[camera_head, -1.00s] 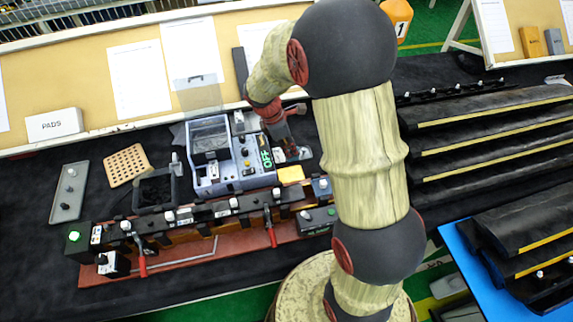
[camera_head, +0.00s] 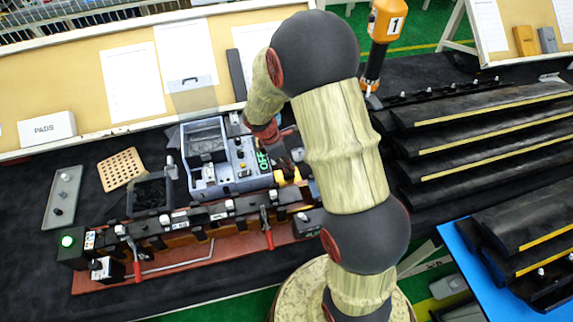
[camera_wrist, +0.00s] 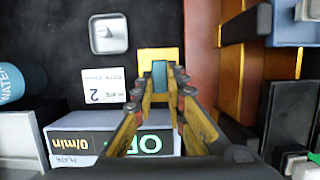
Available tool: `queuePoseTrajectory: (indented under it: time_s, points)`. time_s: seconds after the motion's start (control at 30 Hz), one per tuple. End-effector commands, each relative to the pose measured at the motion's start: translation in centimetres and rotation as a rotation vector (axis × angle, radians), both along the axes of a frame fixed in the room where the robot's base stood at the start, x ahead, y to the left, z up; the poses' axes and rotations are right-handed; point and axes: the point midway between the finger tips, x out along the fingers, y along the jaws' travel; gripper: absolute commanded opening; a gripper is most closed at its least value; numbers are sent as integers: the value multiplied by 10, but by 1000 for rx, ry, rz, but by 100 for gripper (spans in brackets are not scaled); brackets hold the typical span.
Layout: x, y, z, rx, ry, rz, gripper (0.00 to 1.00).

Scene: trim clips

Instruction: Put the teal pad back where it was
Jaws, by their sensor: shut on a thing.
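The teal pad (camera_wrist: 160,72) is a small block between the tips of my gripper (camera_wrist: 160,84) in the wrist view, and the fingers are shut on it. It is over or at the edge of a flat yellow patch (camera_wrist: 148,55); I cannot tell whether it touches the patch. In the head view my gripper (camera_head: 287,172) is at the right end of the grey machine, beside the yellow patch, which it partly covers. The pad cannot be made out in the head view.
The grey machine (camera_head: 207,178) with a green display is left of my gripper. The dark clip rail (camera_head: 190,217) on a red base runs in front. A white card (camera_wrist: 104,92) and a metal plate (camera_wrist: 108,34) lie near the patch. A PADS box (camera_head: 47,128) is far left.

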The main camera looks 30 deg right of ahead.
Motion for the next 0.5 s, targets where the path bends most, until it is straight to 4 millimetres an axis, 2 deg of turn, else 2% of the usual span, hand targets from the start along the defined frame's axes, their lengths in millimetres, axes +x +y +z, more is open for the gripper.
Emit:
queuePoseTrajectory:
  time_s: [0.03, 0.07, 0.1, 0.37, 0.5]
  points:
    - [0, 0, -2, 0, 1, 0, 0]
    - [0, 0, -2, 0, 1, 0, 15]
    - [0, 0, -2, 0, 1, 0, 17]
    - [0, 0, -1, 0, 1, 0, 31]
    - [0, 0, -1, 0, 1, 0, 31]
